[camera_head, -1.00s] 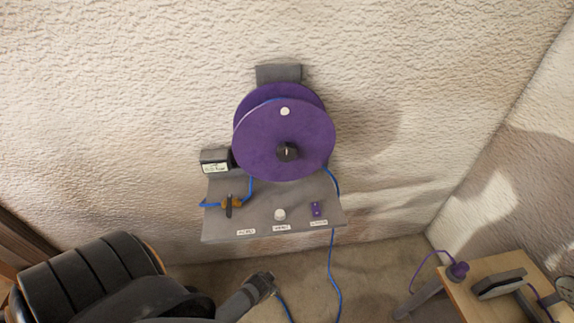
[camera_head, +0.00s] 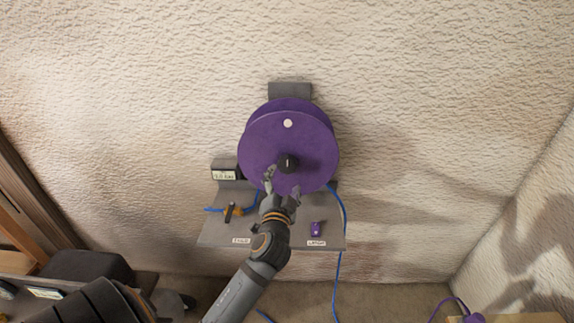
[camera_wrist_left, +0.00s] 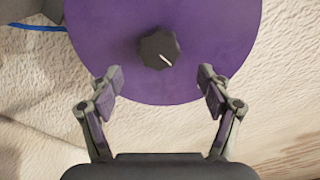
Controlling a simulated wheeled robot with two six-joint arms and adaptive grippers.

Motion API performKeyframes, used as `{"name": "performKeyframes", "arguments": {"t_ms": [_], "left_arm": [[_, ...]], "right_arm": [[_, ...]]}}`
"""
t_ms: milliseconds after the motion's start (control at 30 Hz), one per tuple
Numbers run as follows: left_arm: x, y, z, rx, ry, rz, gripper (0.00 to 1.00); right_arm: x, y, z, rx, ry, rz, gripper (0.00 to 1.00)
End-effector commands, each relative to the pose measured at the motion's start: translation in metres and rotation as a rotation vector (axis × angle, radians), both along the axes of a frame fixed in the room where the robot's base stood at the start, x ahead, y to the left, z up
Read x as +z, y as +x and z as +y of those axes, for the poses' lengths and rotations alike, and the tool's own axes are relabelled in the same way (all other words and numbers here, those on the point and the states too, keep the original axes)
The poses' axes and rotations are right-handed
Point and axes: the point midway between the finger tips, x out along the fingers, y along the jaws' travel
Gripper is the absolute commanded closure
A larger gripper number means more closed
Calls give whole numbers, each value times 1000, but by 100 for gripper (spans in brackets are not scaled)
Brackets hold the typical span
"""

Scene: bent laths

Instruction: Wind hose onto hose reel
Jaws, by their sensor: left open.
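The purple hose reel (camera_head: 275,140) is mounted on the wall, with a black knob (camera_head: 288,163) at its centre and a white round handle (camera_head: 288,124) near its top. The blue hose (camera_head: 339,270) hangs from the right side of the reel past the grey shelf to the floor. My left gripper (camera_head: 282,182) is open in front of the lower part of the reel, just below the knob. In the left wrist view the black knob (camera_wrist_left: 159,48) lies ahead of the open, empty fingers (camera_wrist_left: 160,80), slightly above the line between them. My right gripper is not seen.
A grey shelf (camera_head: 219,233) under the reel carries a brown valve (camera_head: 233,210) with a dark lever at left, a purple switch (camera_head: 316,229) at right and labels. A dark box (camera_head: 224,169) with a display sits left of the reel. A purple object (camera_head: 472,318) shows at lower right.

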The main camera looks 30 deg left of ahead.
Motion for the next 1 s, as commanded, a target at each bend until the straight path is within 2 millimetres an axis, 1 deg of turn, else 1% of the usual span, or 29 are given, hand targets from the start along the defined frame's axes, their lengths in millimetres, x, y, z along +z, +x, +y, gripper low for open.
{"name": "performKeyframes", "arguments": {"t_ms": [33,200,300,400,533,767,1000], "left_arm": [[5,10,6,1,7,0,22],[4,43,23,1,3,1,22],[3,58,30,1,1,0,22],[2,68,36,1,1,1,22],[0,74,39,1,-1,2,22],[0,74,39,1,-1,2,22],[0,74,39,0,-2,2,54]], "right_arm": [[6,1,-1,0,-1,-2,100],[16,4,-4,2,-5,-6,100],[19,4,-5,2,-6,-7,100],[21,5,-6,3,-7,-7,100],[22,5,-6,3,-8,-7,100],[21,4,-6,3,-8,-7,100],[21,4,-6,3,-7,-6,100]]}}
